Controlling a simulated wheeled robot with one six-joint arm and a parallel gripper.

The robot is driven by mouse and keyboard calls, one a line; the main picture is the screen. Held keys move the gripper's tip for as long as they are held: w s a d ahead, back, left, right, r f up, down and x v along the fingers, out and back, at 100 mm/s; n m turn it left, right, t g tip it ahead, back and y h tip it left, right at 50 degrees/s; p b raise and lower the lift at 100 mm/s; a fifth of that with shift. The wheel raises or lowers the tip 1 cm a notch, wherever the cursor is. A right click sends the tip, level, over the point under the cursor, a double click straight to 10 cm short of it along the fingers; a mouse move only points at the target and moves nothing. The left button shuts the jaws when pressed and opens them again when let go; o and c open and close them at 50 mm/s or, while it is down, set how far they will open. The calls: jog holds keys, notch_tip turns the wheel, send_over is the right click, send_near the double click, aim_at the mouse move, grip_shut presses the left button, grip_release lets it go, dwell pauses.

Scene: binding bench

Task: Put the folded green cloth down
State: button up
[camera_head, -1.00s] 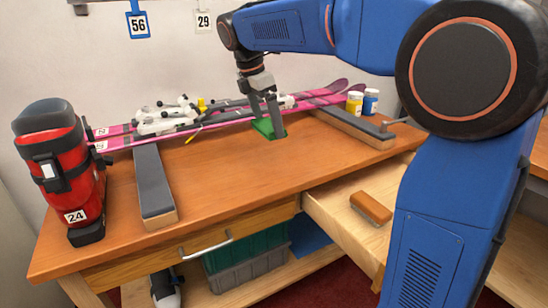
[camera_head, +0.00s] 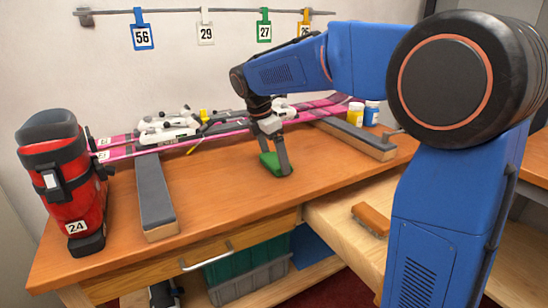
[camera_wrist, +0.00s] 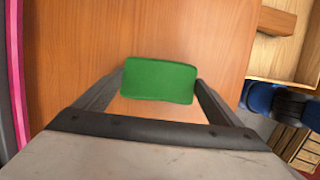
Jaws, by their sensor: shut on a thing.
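The folded green cloth (camera_head: 271,163) is a small green block shape between the fingers of my gripper (camera_head: 277,165), low over the middle of the wooden bench top (camera_head: 230,190). In the wrist view the cloth (camera_wrist: 160,80) lies across the gap between both fingertips of my gripper (camera_wrist: 160,84), which touch its two short ends. My gripper is shut on it. I cannot tell whether the cloth's underside touches the bench.
Pink skis (camera_head: 180,147) lie along the back on two padded supports (camera_head: 155,190). A red boot (camera_head: 62,185) stands at the left end. Two small jars (camera_head: 355,113) stand at the back right. A brush (camera_head: 371,219) lies in the open drawer. Bench around the cloth is clear.

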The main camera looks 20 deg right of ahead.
jog(key=shift+f, duration=0.15)
jog(key=o, duration=0.8)
dwell(0.5)
